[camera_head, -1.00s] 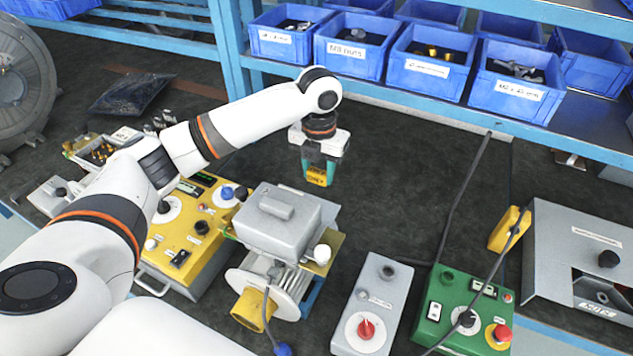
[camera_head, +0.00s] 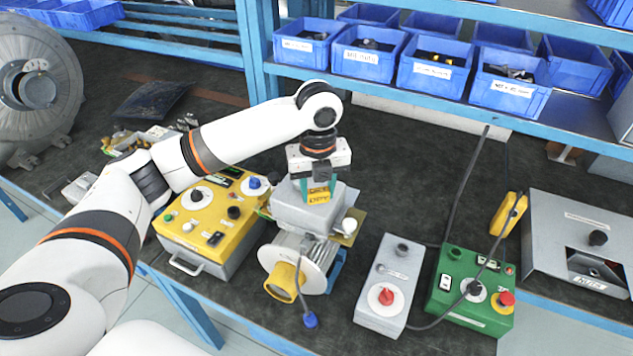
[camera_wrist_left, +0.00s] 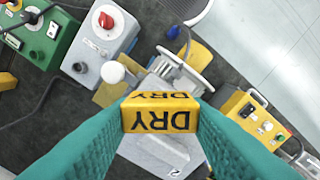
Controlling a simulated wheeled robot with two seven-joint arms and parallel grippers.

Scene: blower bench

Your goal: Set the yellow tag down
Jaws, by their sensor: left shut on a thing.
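The yellow tag (camera_wrist_left: 160,115) reads "DRY" and is pinched between the two green fingertips of my left gripper in the left wrist view. In the head view the tag (camera_head: 318,195) hangs at the tip of my left gripper (camera_head: 318,183), in front of the grey box (camera_head: 308,212) of the blower unit. In the wrist view the grey box (camera_wrist_left: 155,155) lies behind and below the tag. I cannot tell whether the tag touches it. My right gripper is not in view.
A yellow control box (camera_head: 215,215) stands left of the blower unit. A grey switch box (camera_head: 388,285) and a green box (camera_head: 470,290) with a black cable stand to the right. Blue bins (camera_head: 430,70) line the back shelf. Dark mat (camera_head: 410,160) behind the blower is clear.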

